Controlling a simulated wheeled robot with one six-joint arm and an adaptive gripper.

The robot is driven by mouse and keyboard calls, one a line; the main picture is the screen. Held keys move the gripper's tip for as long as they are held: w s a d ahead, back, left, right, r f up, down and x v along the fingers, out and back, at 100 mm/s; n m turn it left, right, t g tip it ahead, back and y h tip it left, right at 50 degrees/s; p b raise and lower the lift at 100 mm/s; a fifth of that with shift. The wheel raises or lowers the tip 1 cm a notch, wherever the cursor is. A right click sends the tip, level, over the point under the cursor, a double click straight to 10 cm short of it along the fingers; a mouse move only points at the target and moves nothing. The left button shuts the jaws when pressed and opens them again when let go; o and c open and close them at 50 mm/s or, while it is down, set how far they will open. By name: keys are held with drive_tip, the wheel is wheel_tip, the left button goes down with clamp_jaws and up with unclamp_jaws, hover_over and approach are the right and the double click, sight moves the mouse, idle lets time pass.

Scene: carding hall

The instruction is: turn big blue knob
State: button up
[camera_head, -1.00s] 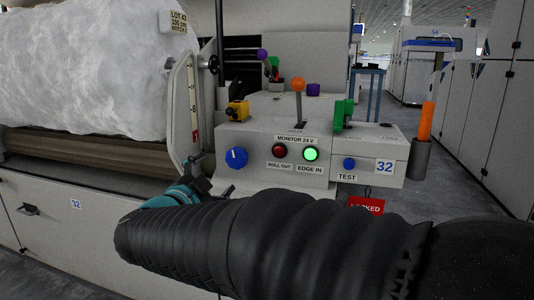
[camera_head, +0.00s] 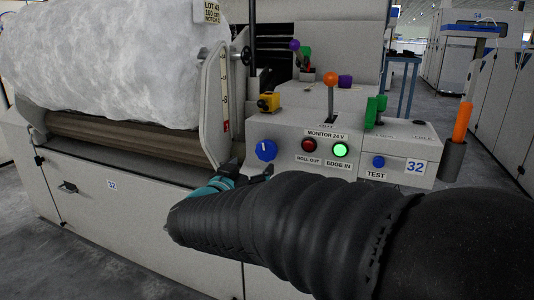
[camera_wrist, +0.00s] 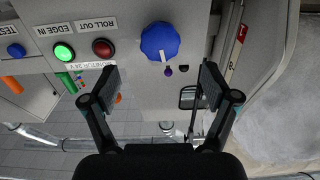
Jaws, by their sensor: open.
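The big blue knob (camera_head: 265,150) with a white pointer mark is on the front of the grey control panel, left of the red and green lamps. In the wrist view the knob (camera_wrist: 160,41) is ahead of my gripper and above the line between its fingertips. My gripper (camera_wrist: 158,84) is open and empty, its two dark fingers spread wider than the knob, with neither touching it. In the head view my gripper (camera_head: 250,172) is just below and left of the knob, partly hidden by my arm.
A red lamp (camera_head: 308,145), a lit green lamp (camera_head: 340,150) and a small blue TEST button (camera_head: 378,162) sit right of the knob. A yellow switch box (camera_head: 268,102) and an orange-topped lever (camera_head: 331,79) rise above. A white fibre roll (camera_head: 120,60) lies left.

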sight(265, 154)
drive_tip(key=x, duration=0.9)
drive_tip(key=shift+w, duration=0.2)
drive_tip(key=c, duration=1.2)
drive_tip(key=shift+o, duration=0.2)
